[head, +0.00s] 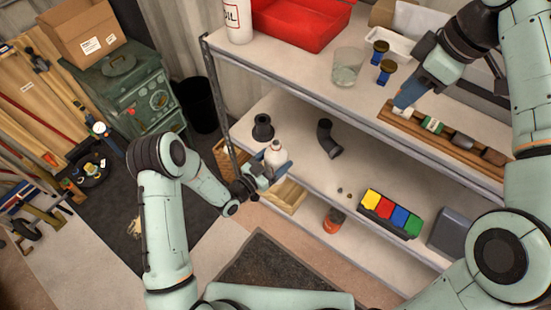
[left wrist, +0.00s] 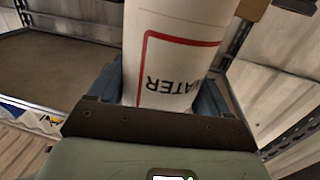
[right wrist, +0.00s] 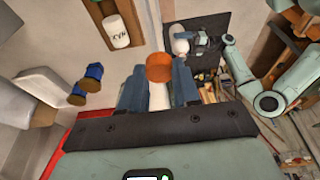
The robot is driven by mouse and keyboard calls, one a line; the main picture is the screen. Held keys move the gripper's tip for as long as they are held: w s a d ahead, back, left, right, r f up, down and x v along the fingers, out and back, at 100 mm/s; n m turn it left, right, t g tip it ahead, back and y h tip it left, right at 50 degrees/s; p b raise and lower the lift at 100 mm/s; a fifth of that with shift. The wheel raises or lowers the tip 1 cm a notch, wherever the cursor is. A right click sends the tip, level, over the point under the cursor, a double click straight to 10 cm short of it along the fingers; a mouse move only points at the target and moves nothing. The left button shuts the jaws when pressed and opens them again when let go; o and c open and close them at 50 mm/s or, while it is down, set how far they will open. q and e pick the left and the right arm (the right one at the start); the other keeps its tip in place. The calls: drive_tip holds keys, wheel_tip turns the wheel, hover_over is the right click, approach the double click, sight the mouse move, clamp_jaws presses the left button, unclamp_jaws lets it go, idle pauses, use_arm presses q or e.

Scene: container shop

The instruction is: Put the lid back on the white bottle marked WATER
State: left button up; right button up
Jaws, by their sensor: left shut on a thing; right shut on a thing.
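The white bottle (head: 275,156) is in my left gripper (head: 270,175), in front of the middle shelf. In the left wrist view the bottle (left wrist: 178,45) fills the space between the blue fingers, its red-framed WATER label upside down in the picture. Its top lies outside that view. My right gripper (head: 402,102) is over the upper shelf, well apart from the bottle. In the right wrist view it is shut on an orange round piece (right wrist: 159,68) that looks like the lid, with something white below it between the fingers. The piece is hidden in the head view.
Colored bins (head: 390,213) and a black pipe elbow (head: 328,138) stand on the middle shelf. A shelf post (head: 217,90) is near the bottle.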

drive_tip(key=w+a+f, duration=0.3)
drive_tip(key=w+a, duration=0.1)
drive_tip(key=a, duration=0.5)
drive_tip(key=n, duration=0.3)
hover_over(273, 141)
drive_tip(key=d, duration=0.1)
wheel_tip(273, 141, down, 18)
drive_tip(key=shift+s+r+g, duration=0.25)
drive_tip(key=shift+g, duration=0.15)
drive_tip(key=shift+d+f, duration=0.1)
drive_tip(key=shift+f, duration=1.9)
drive_tip(key=shift+f, duration=0.1)
drive_tip(key=shift+f, duration=0.8)
